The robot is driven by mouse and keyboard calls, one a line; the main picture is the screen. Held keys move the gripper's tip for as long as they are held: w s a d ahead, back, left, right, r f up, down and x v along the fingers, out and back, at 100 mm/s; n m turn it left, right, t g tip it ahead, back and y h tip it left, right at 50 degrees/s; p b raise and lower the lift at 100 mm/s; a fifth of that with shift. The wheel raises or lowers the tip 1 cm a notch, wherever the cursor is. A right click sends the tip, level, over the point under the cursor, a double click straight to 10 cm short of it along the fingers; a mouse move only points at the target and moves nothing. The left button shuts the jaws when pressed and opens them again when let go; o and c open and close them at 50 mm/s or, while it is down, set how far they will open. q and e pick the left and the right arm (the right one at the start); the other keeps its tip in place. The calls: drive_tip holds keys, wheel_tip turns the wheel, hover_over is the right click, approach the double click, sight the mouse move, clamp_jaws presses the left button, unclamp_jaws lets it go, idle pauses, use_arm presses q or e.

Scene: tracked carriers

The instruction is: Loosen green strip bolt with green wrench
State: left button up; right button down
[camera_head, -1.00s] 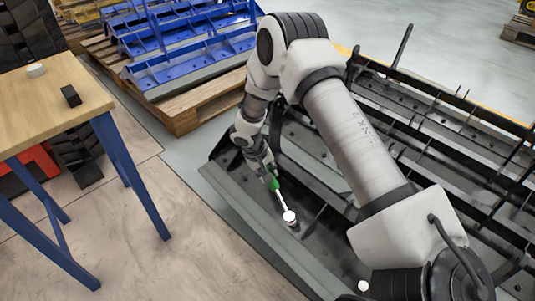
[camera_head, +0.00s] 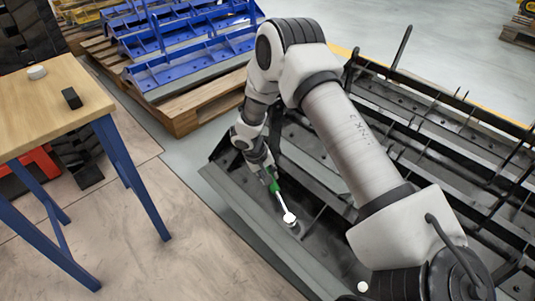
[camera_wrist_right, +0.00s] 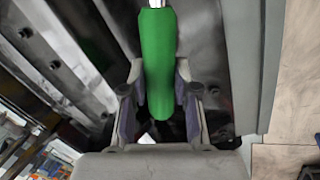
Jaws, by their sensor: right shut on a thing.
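The green wrench (camera_head: 277,191) has a green handle and a silver shaft that ends in a pale round head (camera_head: 289,217). My right gripper (camera_head: 268,177) is shut on the green handle, which also shows between its fingers in the right wrist view (camera_wrist_right: 157,62). The wrench head is at the dark metal strip of the carrier (camera_head: 262,213). The bolt under the head is hidden, so I cannot tell how the two fit together. My left gripper is not in view.
A wooden table (camera_head: 50,105) with blue legs stands at the left, holding a small black block (camera_head: 71,98) and a white round piece (camera_head: 37,72). Blue metal parts (camera_head: 185,60) lie on a pallet behind. Upright ribs of the dark carrier (camera_head: 440,130) fill the right side.

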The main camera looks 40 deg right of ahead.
drive_tip(key=shift+f, duration=0.2)
idle(0.4)
drive_tip(key=shift+r+p, duration=0.1)
drive_tip(key=shift+p, duration=0.2)
drive_tip(key=c, duration=1.5)
unclamp_jaws()
clamp_jaws()
